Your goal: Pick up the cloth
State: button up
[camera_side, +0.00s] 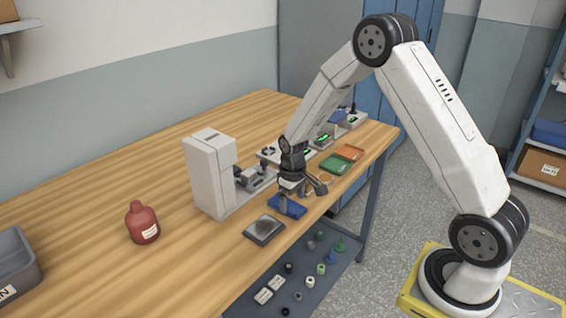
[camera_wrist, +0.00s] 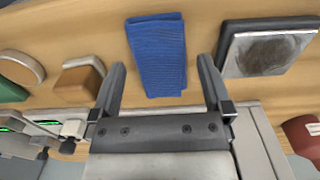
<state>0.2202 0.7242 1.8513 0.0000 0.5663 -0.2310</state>
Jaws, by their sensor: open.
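The blue cloth (camera_wrist: 157,55) is folded into a flat rectangle on the wooden table. In the side view the cloth (camera_side: 290,206) lies near the front edge, under my gripper (camera_side: 298,193), which hides part of it. In the wrist view my gripper (camera_wrist: 160,80) is open. Its two fingers stand apart at either side of the cloth's lower part in the picture, with nothing held between them. I cannot tell how high the fingertips are above the cloth.
A dark square plate with a grey patch (camera_side: 264,229) lies beside the cloth. A white machine (camera_side: 208,175) stands behind it. Green (camera_side: 335,164) and orange (camera_side: 350,152) trays lie to the right. A red bottle (camera_side: 142,224) stands to the left, with bare table around it.

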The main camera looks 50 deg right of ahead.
jog(key=shift+f, duration=1)
jog(key=c, duration=1)
jog(key=shift+r, duration=0.2)
jog(key=shift+r, duration=0.9)
jog(key=shift+s+a+r, duration=0.4)
jog(key=shift+s+r, duration=1.4)
jog(key=shift+s, duration=0.5)
jog(key=shift+s+a+r, duration=0.4)
jog(key=shift+s+r, duration=1.4)
jog(key=shift+s, duration=0.5)
jog(key=shift+s+a+r, duration=0.4)
jog(key=shift+s+r, duration=1.4)
jog(key=shift+s, duration=0.5)
